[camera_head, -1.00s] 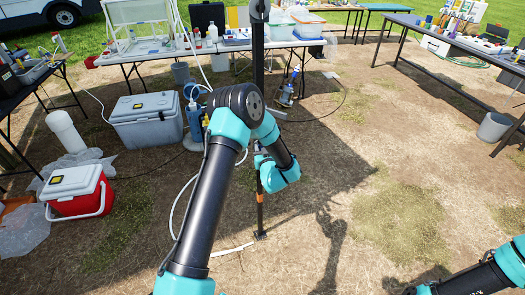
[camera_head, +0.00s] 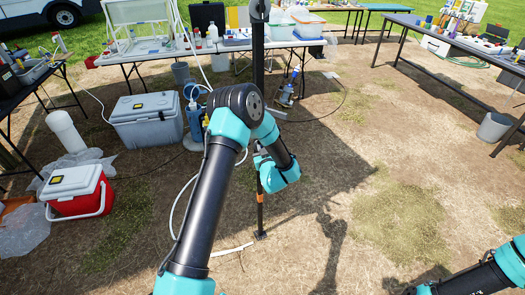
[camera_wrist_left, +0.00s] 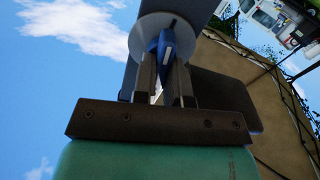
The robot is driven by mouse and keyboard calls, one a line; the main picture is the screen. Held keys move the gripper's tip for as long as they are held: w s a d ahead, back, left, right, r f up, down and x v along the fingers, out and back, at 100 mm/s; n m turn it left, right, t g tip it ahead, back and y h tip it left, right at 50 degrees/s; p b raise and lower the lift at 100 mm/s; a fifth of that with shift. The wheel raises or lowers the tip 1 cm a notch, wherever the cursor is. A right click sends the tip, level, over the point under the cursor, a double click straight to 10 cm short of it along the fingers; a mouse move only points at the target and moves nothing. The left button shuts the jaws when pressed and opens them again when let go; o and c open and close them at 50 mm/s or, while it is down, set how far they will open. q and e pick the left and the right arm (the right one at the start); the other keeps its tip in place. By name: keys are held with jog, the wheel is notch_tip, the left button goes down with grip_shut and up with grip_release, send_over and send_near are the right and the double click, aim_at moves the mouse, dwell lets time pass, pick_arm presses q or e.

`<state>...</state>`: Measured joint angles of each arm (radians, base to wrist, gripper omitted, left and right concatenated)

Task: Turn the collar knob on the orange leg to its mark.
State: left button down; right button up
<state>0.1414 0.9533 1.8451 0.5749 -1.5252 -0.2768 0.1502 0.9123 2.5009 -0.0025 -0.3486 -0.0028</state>
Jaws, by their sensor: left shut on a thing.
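A dark leg with an orange band (camera_head: 260,197) stands upright on the dirt near the middle of the head view. My left arm's links cover its middle part. In the left wrist view, a blue knob (camera_wrist_left: 164,45) with a pale stripe sits in front of a round light-grey collar (camera_wrist_left: 150,24). My left gripper (camera_wrist_left: 164,66) is shut on this knob, one finger on each side. In the head view the left jaws and the knob are hidden behind my wrist. Only my right arm's links show, at the bottom right.
A grey cooler (camera_head: 147,119) and a red cooler (camera_head: 77,191) stand on the left. Tables with gear (camera_head: 140,57) run along the back, and another table (camera_head: 450,40) is at the right. A grey bucket (camera_head: 493,126) stands under it. The ground right of the leg is open.

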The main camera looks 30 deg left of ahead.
pick_arm(q)
jog(key=n, duration=1.1)
jog(key=f+n, duration=0.1)
jog(key=n, duration=0.4)
jog(key=shift+s+a, duration=0.2)
jog(key=shift+s, duration=0.1)
jog(key=n, duration=1.8)
jog(key=shift+w+d+f, duration=0.1)
jog(key=shift+w+f, duration=0.1)
jog(key=shift+w, duration=0.1)
